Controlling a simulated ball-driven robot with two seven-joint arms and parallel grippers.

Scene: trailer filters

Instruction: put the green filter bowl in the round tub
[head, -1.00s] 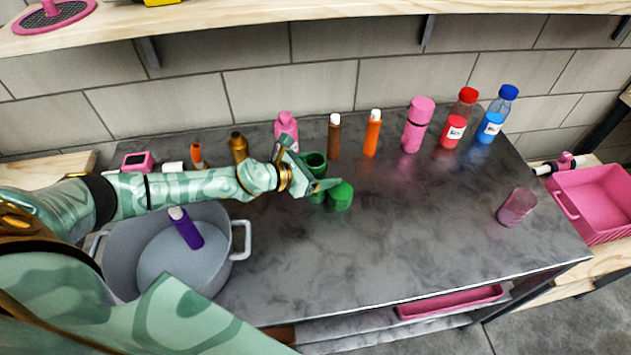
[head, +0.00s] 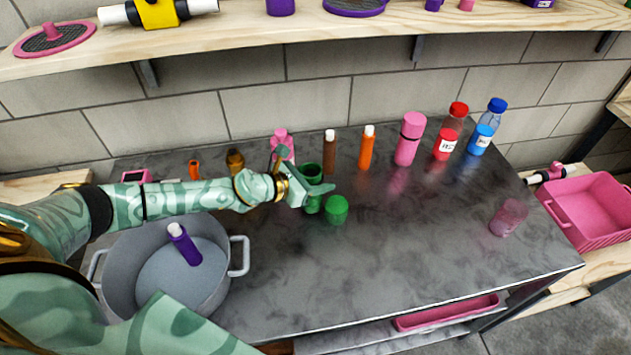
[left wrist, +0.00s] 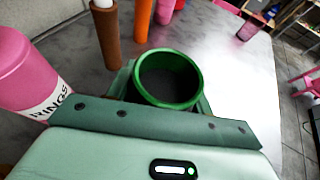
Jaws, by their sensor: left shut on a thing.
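The green filter bowl (head: 313,205) stands upright on the grey counter or just above it; I cannot tell which. My left gripper (head: 318,188) is shut on it, its fingers across the bowl's sides. In the left wrist view the open round rim of the bowl (left wrist: 168,102) faces the camera between the fingers, and the inside looks dark and empty. The round tub (head: 240,262), grey with two handles, stands at the left of the counter. A purple bottle with a white cap (head: 185,245) is in it. My right gripper is not in view.
A pink bottle (head: 281,145), a brown bottle (head: 329,155) and an orange bottle (head: 367,150) stand behind. A pink cup (head: 508,217) is at the right. The counter's middle front is clear.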

